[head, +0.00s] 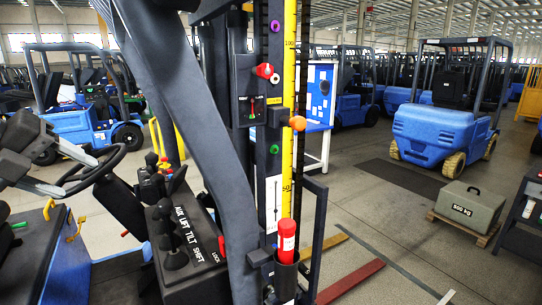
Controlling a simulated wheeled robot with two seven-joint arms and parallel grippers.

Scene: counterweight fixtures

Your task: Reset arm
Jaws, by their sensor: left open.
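My right gripper is out of view. I cannot tell for sure which part is the arm to be reset. A dark upright post (274,170) with a yellow scale (289,85) stands in the middle. It carries a red knob (264,71), an orange knob (297,123) and a small black switch panel (250,100). A lever console (190,240) reads "AUX LIFT TILT" and "LOCK", with a red lever (222,246) by "LOCK". The gripper is apart from all these.
A thick blue-grey pillar (190,120) slants across, between my gripper and the post. A red cylinder (287,241) sits in a holder low on the post. A 500 kg block (469,210) rests on a pallet at right. Blue forklifts (440,130) stand behind; open floor lies between.

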